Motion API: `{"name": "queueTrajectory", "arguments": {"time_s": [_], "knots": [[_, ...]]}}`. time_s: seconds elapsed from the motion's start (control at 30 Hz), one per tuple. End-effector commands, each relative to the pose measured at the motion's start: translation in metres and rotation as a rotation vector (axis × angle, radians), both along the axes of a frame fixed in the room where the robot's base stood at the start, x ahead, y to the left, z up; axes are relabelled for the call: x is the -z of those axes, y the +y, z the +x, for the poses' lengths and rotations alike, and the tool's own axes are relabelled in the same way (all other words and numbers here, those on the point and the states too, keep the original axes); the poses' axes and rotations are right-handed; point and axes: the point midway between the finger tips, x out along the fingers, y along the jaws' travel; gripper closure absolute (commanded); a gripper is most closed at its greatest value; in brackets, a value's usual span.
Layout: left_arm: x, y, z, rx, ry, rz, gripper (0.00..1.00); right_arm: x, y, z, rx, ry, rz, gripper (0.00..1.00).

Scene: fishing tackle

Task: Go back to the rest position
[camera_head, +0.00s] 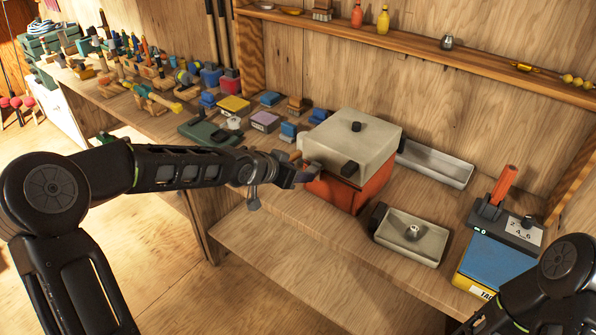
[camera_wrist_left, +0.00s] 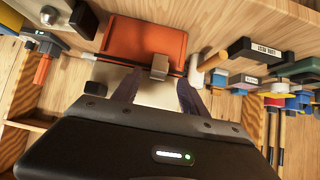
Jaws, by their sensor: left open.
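My left gripper (camera_head: 300,174) is open. It is at the left front side of an orange box with a grey lid (camera_head: 362,138). In the left wrist view my open fingers (camera_wrist_left: 158,92) point toward the box's orange wall (camera_wrist_left: 146,38), with a small metallic block (camera_wrist_left: 160,66) showing between and beyond them. Nothing is visibly held. Whether the fingers touch the box cannot be told. Part of my right arm shows at the lower right of the head view; its gripper is not in view.
A grey tray (camera_head: 390,246) and a blue and yellow device (camera_head: 488,262) stand right of the box. A long tray (camera_head: 440,170) lies behind. Many small tools and blocks crowd the bench at left. A shelf (camera_head: 430,50) runs above. Open room lies in front of the bench.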

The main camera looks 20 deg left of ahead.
Motion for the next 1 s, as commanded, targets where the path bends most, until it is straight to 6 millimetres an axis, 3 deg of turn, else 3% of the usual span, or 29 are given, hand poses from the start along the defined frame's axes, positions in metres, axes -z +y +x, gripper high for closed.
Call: {"name": "queueTrajectory", "arguments": {"time_s": [0.37, 0.47, 0.57, 0.67, 0.8, 0.9, 1.0], "knots": [[0.000, -0.007, -0.001, -0.036, -0.008, -0.077, 0.49, 0.000, 0.000, 0.000, 0.000, 0.000, 0.000, 0.64], [0.035, -0.009, -0.018, -0.098, 0.060, -0.169, 0.49, 0.000, 0.000, 0.000, 0.000, 0.000, 0.000, 0.64], [0.084, -0.024, -0.045, -0.156, 0.164, -0.263, 0.49, 0.001, 0.000, 0.000, -0.001, 0.000, 0.000, 0.64], [0.142, -0.046, -0.087, -0.221, 0.303, -0.346, 0.49, 0.001, 0.000, 0.000, -0.001, -0.001, 0.001, 0.64], [0.222, -0.077, -0.167, -0.321, 0.523, -0.402, 0.49, 0.002, 0.000, 0.000, -0.001, -0.001, 0.001, 0.64], [0.268, -0.093, -0.233, -0.382, 0.677, -0.390, 0.49, 0.003, 0.000, 0.000, -0.001, -0.001, 0.001, 0.64], [0.301, -0.100, -0.297, -0.425, 0.809, -0.344, 0.49, 0.003, 0.000, 0.000, -0.001, -0.002, 0.002, 0.64]]}}
